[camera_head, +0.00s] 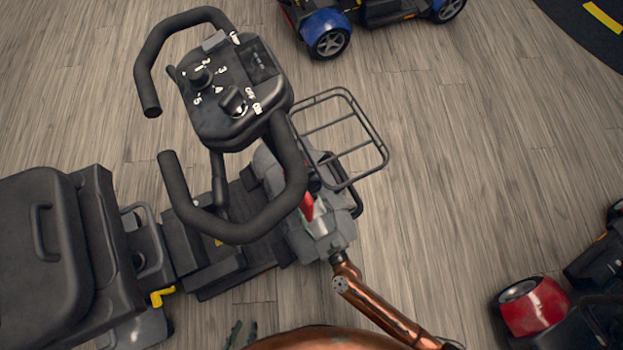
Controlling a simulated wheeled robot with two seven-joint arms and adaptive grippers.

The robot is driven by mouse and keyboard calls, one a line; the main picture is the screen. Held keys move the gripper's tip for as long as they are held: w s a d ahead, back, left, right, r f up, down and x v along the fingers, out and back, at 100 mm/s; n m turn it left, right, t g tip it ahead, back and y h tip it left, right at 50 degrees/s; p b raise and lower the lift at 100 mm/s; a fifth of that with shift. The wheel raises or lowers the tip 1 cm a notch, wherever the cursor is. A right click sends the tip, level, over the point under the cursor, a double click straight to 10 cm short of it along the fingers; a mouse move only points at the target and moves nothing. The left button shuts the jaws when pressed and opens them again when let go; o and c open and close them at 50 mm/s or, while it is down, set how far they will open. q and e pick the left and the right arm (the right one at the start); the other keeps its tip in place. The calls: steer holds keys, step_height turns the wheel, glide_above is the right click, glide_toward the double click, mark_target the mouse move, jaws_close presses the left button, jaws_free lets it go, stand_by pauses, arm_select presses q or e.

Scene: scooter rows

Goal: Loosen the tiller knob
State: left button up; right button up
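The scooter's tiller head (225,100) is at the upper left, with a black loop handlebar (172,185) around it. Its panel carries a numbered dial (200,77) and an on-off switch (235,102). The tiller stem (219,180) runs down below the head, partly hidden by the handlebar. I cannot pick out the tiller knob with certainty. My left gripper (241,335) shows only as dark fingertips at the bottom edge, apart from the tiller; its opening is unclear. A copper arm link of mine reaches up to the scooter's grey front; no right fingers can be made out there.
A wire basket (341,140) stands right of the tiller. A black seat (45,255) is at the left. Another scooter with blue wheel covers (326,28) is at the top, and a red one (535,306) at lower right. The wood floor (470,170) between is clear.

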steer(key=shift+c, duration=0.6)
steer(key=c, duration=1)
steer(key=shift+c, duration=0.2)
